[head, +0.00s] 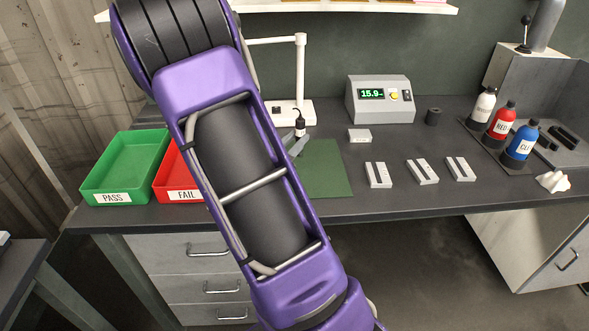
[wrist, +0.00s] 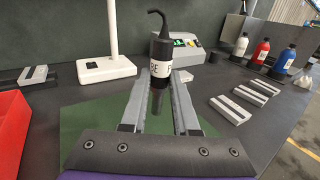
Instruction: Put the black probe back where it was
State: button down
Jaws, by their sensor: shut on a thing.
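The black probe (wrist: 162,50) has a white label band and a curled cable at its top. It is upright between the fingertips of my gripper (wrist: 162,80), which is shut on it. Its lower end shows between the fingers, above the green mat. In the head view the probe (head: 300,125) and my gripper (head: 295,146) are at the mat's back left, before the white stand. A short black cylinder (head: 433,116) stands empty-looking on the bench, right of the grey meter (head: 380,100). I cannot tell from these frames whether it is the probe's holder.
The green mat (head: 325,170) is bare. Several grey slotted blocks (head: 422,171) lie right of it. The PASS tray (head: 128,165) and FAIL tray (head: 172,178) are left. Labelled bottles (head: 502,120) stand at the right. The white stand (head: 302,70) rises behind my gripper.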

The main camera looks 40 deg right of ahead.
jog(key=shift+f+b, duration=0.6)
jog(key=shift+f, duration=2.7)
jog(key=shift+f, duration=0.1)
jog(key=shift+f, duration=0.15)
jog(key=c, duration=0.7)
grip_release()
jog(key=shift+r, duration=0.2)
jog(key=shift+s+a+r, duration=0.1)
jog(key=shift+a, duration=0.1)
jog(key=v, duration=1.1)
jog(key=shift+s+a, duration=0.2)
jog(key=shift+a, duration=0.05)
